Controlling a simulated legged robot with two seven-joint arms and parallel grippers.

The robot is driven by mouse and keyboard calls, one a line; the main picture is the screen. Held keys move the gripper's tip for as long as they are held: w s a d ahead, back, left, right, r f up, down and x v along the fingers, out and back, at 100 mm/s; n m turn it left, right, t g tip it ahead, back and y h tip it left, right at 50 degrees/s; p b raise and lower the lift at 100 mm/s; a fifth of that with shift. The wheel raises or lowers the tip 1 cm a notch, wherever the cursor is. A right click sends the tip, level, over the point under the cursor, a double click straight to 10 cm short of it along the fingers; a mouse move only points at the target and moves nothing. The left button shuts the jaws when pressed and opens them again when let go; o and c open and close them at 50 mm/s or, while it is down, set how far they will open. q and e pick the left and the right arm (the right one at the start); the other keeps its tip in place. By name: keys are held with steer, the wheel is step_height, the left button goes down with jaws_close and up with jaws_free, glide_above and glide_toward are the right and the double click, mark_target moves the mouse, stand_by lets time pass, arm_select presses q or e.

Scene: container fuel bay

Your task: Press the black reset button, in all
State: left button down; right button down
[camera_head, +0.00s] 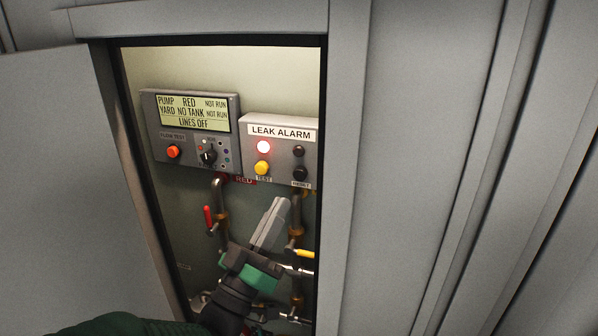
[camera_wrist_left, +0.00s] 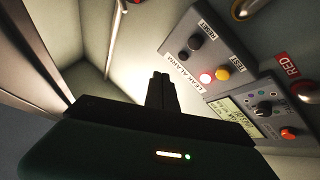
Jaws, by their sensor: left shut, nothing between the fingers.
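The black reset button (camera_head: 300,174) is at the lower right of the grey leak alarm box (camera_head: 281,122), above a small RESET label. A dark round part (camera_head: 298,151) sits above it, a lit red lamp (camera_head: 263,147) is at the upper left, and a yellow test button (camera_head: 262,168) is below the lamp. My left gripper (camera_head: 276,205) is shut and empty, pointing up just below the box, its tips below and left of the reset button. In the left wrist view the gripper (camera_wrist_left: 161,82) points toward the cabinet interior, and the reset button (camera_wrist_left: 195,42) shows beyond it at upper right. My right gripper is not in view.
A pump panel (camera_head: 190,130) with a display, orange button (camera_head: 173,152) and black knob (camera_head: 208,156) is left of the alarm box. Pipes with a red lever (camera_head: 208,218) and yellow lever (camera_head: 304,253) run below. The cabinet frame (camera_head: 342,170) bounds the right side; an open door (camera_head: 60,180) stands left.

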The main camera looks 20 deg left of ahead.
arm_select(q)
steer(key=b, duration=0.2)
glide_toward(300, 174)
steer(key=w+d+r, duration=0.2)
steer(key=w+r, duration=0.1)
steer(key=r, duration=0.2)
steer(key=shift+w+a+f+y, duration=0.1)
steer(key=shift+w+y, duration=0.15)
steer(key=shift+y, duration=0.05)
stand_by(1.6)
steer(key=shift+w, duration=0.3)
